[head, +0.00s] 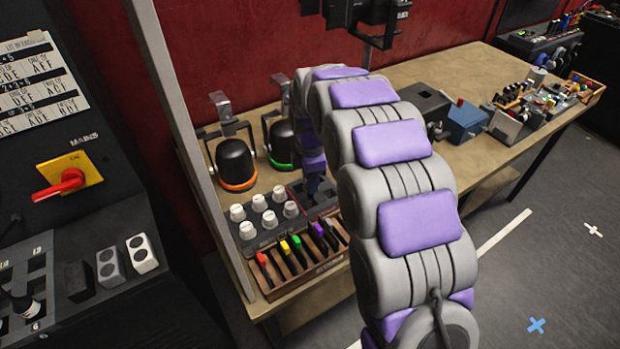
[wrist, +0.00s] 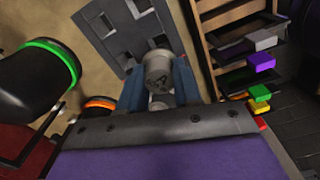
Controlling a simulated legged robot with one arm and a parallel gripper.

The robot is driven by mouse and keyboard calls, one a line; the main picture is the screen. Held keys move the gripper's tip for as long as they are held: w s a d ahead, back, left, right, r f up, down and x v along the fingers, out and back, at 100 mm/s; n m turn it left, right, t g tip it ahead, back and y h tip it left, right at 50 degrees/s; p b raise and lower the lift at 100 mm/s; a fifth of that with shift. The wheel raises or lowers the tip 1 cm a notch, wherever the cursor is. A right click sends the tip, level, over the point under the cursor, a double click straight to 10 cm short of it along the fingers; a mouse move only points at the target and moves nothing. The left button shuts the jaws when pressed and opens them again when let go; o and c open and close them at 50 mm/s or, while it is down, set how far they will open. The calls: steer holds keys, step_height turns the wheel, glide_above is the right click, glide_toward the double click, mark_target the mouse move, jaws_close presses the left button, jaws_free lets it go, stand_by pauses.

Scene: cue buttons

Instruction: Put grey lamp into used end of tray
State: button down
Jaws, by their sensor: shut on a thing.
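My gripper (wrist: 158,82) is shut on a grey lamp (wrist: 157,66), a short cylinder with dark marks on its end, held between two blue fingers. In the wrist view, the dark grey tray (wrist: 112,22) with square openings lies just beyond the lamp; I cannot tell whether they touch. In the head view the tray (head: 328,207) shows a red patch, and my gripper (head: 317,185) is over it. The held lamp is hidden there. The tray's end markings cannot be read.
A wooden rack (head: 300,282) with coloured tags is in front. Black domes with an orange ring (head: 236,163) and a green ring (head: 281,145) stand behind. Boxes and clutter fill the bench's right end.

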mark_target(311, 199)
steer(key=shift+f, duration=0.75)
steer(key=shift+f, duration=0.35)
steer(key=shift+f, duration=2.05)
steer(key=c, duration=0.7)
jaws_free()
steer(key=shift+r, duration=0.1)
step_height(311, 199, up, 17)
steer(key=p, duration=0.4)
steer(key=shift+w+a+r, duration=0.1)
